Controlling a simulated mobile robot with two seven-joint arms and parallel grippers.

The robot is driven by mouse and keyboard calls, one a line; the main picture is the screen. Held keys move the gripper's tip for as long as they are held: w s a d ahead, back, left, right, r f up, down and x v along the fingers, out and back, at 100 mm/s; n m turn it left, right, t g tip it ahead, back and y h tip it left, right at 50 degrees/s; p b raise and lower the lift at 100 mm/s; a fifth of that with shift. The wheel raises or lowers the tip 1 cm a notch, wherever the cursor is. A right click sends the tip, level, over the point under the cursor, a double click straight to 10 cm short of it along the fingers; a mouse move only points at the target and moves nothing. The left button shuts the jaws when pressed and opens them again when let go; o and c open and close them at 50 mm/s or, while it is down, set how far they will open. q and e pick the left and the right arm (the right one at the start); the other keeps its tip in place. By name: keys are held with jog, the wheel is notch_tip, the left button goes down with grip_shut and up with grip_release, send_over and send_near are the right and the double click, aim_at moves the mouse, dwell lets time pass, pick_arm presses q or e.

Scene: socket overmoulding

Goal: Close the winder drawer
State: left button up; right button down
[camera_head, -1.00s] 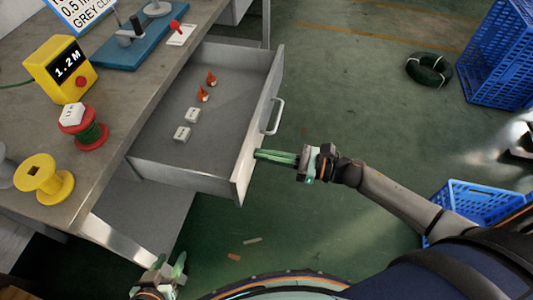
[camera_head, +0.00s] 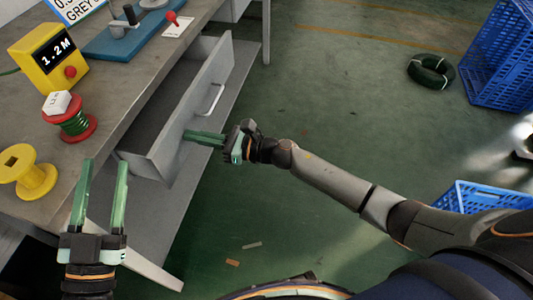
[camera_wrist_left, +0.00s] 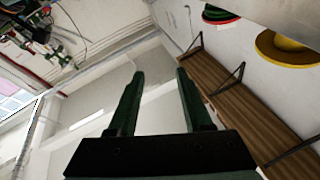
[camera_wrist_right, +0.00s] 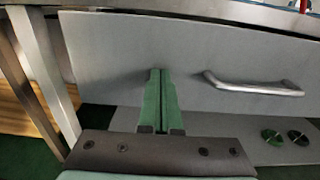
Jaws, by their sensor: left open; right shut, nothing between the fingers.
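The grey winder drawer (camera_head: 165,140) is under the bench and still stands partly out, with a narrow opening behind its front. Its front panel and bar handle (camera_head: 212,99) face right; the handle also shows in the right wrist view (camera_wrist_right: 253,84). In the right wrist view the fingertips (camera_wrist_right: 160,72) appear against the panel. My left gripper (camera_head: 102,165) is open and empty, raised beside the bench's near edge.
The bench (camera_head: 118,88) carries a yellow length display (camera_head: 45,58), a red spool (camera_head: 72,120), a yellow spool (camera_head: 27,172) and a blue winder base (camera_head: 120,40). A black cable coil (camera_head: 430,70) and blue crates (camera_head: 498,60) are on the floor at right.

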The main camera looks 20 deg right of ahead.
jog(key=b+x, duration=0.2)
jog(key=x, duration=0.4)
jog(key=shift+f, duration=0.15)
jog(key=shift+b+x, duration=0.4)
jog(key=shift+x, duration=0.45)
jog(key=shift+w+a, duration=0.3)
jog(key=shift+a, duration=0.1)
pick_arm(q)
jog(key=s+d+r+m+t+h, duration=0.1)
jog(key=s+r+m+h, duration=0.4)
jog(key=s+r+h, duration=0.1)
notch_tip(320, 180, up, 2)
jog(key=shift+s+d+r+m+t+h, duration=0.2)
jog(key=shift+s+d+m+t+h, duration=0.15)
jog(key=shift+h, duration=0.45)
pick_arm(e)
jog(key=shift+r, duration=0.25)
pick_arm(q)
jog(key=shift+w, duration=0.1)
pick_arm(e)
jog(key=shift+w+a+r, duration=0.1)
jog(key=shift+r, duration=0.05)
pick_arm(q)
jog(key=shift+b, duration=0.3)
